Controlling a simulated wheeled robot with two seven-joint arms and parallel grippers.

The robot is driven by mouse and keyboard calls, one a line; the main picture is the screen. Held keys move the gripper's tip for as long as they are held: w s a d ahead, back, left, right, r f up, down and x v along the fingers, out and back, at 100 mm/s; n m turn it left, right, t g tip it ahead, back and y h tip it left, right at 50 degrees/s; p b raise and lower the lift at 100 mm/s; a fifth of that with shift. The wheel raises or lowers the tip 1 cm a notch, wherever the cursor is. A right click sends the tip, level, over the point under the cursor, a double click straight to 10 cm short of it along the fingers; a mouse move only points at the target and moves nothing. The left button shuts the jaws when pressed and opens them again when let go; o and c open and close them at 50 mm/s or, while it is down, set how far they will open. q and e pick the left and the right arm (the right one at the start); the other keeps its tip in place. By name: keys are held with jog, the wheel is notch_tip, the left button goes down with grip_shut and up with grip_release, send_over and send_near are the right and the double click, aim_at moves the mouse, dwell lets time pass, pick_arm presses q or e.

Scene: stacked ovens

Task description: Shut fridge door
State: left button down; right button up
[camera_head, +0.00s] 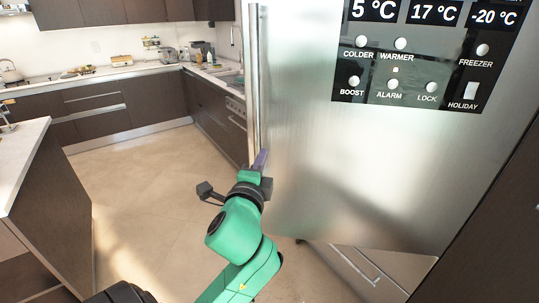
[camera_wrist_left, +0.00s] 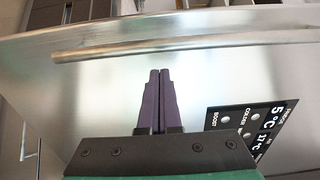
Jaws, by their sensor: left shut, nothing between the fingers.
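The fridge door (camera_head: 350,170) is a large brushed-steel panel that fills the right of the head view. A control panel (camera_head: 420,50) with temperature readouts is at its top. A long vertical handle (camera_head: 254,90) runs along its left edge. My left gripper (camera_head: 262,160) is at the lower end of the handle, close to the door's left edge. In the left wrist view its purple fingers (camera_wrist_left: 159,75) are together and empty, pointing toward the handle (camera_wrist_left: 170,45) over the door face (camera_wrist_left: 110,90). I cannot tell whether they touch the door. My right gripper is not in view.
A lower drawer front with a handle (camera_head: 355,265) shows under the door. A dark panel (camera_head: 490,200) stands at the far right. A counter island (camera_head: 40,200) is at the left. Open tiled floor (camera_head: 140,190) lies between island and door, with kitchen cabinets (camera_head: 100,100) behind.

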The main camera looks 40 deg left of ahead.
aim_at(271, 135)
pick_arm(q)
jog(key=p+x, duration=0.3)
jog(key=x, duration=0.5)
jog(key=shift+a+r, duration=0.1)
jog(key=shift+r, duration=0.1)
jog(key=shift+w+a, duration=0.1)
jog(key=shift+w, duration=0.25)
jog(key=shift+w+f, duration=0.1)
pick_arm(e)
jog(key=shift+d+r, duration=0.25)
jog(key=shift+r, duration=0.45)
